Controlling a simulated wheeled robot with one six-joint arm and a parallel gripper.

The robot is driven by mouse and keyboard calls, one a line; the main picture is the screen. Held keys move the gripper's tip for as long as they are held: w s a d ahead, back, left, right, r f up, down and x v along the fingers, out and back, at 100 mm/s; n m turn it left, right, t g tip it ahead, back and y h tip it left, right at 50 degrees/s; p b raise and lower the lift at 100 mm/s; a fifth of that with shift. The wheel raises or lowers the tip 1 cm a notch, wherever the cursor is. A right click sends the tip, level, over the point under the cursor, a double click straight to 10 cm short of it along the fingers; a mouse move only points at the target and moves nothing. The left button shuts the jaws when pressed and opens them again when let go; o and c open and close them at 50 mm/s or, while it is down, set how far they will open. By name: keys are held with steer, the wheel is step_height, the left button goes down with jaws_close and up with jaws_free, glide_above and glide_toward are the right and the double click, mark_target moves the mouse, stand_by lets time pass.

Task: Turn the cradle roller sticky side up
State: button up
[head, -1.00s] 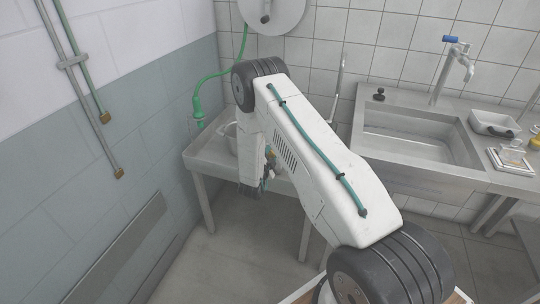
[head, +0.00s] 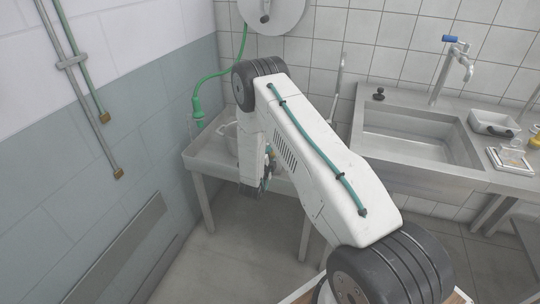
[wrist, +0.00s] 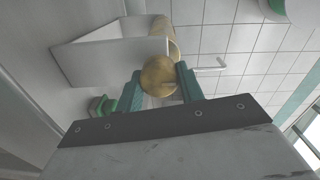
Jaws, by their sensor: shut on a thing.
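My gripper (wrist: 160,70) shows in the wrist view with two teal fingers on either side of a round, yellow-tan end. I take this to be the cradle roller (wrist: 158,77), seen nearly end-on. The fingers are shut on it, and a tan cylindrical part continues behind it toward the top of the picture. I cannot tell which side of the roller is sticky. In the head view my arm hides most of the gripper, and the roller cannot be made out clearly there.
A pale open box-like shape (wrist: 108,60) lies behind the roller. A steel sink (head: 415,145) is at right. The floor below is clear.

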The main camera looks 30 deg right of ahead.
steer(key=shift+s+d, duration=0.15)
steer(key=o, duration=1)
steer(key=shift+d, duration=0.1)
steer(key=shift+a, duration=0.2)
steer(key=v, duration=0.7)
steer(key=shift+s+a+f, duration=0.1)
steer(key=shift+s+a, duration=0.05)
steer(key=shift+a, duration=0.15)
